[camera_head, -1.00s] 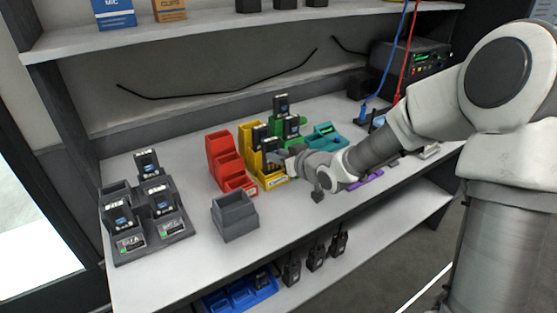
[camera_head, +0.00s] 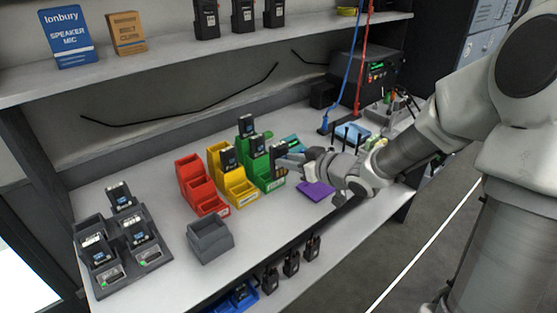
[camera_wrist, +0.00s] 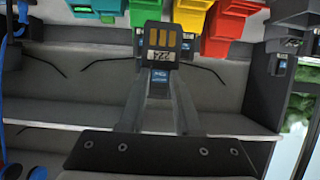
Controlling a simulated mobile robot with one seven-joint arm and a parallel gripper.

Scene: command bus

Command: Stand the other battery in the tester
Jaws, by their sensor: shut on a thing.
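My gripper (camera_head: 290,160) is shut on a dark battery (camera_head: 279,156), held up in front of the green bin. In the wrist view the held battery (camera_wrist: 160,50) shows gold contacts and a number label between the fingertips (camera_wrist: 158,85). A dark station with several slots (camera_head: 158,262) stands at the left of the bench, with small green lights on its front. Batteries (camera_head: 121,196) stand in some slots; its back left slot looks empty. Other batteries stand in the yellow bin (camera_head: 240,186) and green bin (camera_head: 271,181). I cannot tell for certain which device is the tester.
Red bins (camera_head: 204,192) and a grey empty bin (camera_head: 209,240) sit left of my gripper. A purple item (camera_head: 315,190) lies near the front edge. Blue and red cables hang by a black powered unit (camera_head: 378,80). Clear bench lies between station and red bins.

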